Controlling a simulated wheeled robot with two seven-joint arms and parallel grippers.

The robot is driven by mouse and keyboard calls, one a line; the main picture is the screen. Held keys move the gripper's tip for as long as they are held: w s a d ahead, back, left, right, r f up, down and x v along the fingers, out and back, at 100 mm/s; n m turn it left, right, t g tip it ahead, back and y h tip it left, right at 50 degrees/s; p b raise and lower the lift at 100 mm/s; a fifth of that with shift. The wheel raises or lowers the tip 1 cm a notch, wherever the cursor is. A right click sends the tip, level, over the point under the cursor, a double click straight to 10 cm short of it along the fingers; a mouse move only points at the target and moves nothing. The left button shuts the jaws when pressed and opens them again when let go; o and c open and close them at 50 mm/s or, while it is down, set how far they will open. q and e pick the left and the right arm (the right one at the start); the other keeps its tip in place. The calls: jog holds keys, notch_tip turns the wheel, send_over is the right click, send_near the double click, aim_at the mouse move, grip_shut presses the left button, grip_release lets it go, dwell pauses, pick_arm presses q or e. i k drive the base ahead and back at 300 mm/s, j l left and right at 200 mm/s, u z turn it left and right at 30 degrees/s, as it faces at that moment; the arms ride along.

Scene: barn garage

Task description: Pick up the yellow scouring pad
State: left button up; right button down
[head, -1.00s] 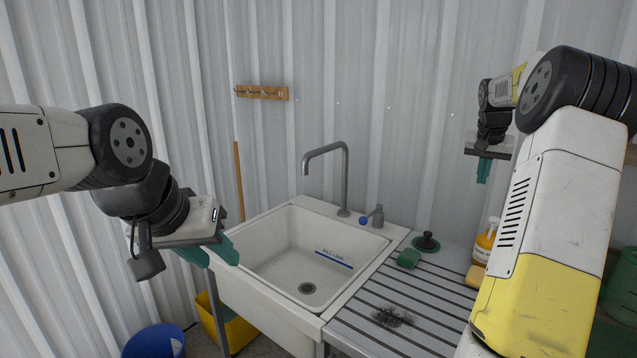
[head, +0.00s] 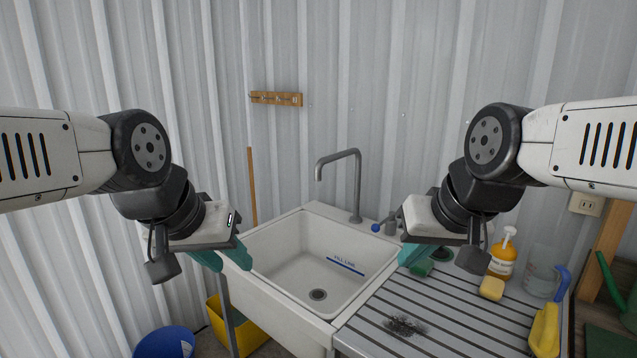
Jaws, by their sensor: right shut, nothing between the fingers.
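The yellow scouring pad (head: 491,288) is a small block lying on the grooved drainboard (head: 440,318) right of the sink, in front of the amber soap bottle. My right gripper (head: 410,257) is shut and empty. It hangs left of the pad in the picture, clear of it, over the sink's right rim. My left gripper (head: 224,260) is at the sink's left side. Its two teal fingers show apart, with nothing between them.
A white sink (head: 318,312) with a tall faucet (head: 357,185) is left of the drainboard. A green block (head: 420,268) is partly hidden by my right gripper. The amber pump bottle (head: 502,258), a clear container (head: 541,284) and a yellow spray bottle (head: 545,328) stand near the pad.

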aim_at(492, 288)
jog(key=z, duration=1.35)
jog(key=j, duration=0.8)
jog(key=i+j, duration=0.1)
jog(key=j, duration=0.25)
jog(key=i+j+u, duration=0.1)
jog(key=j, duration=0.2)
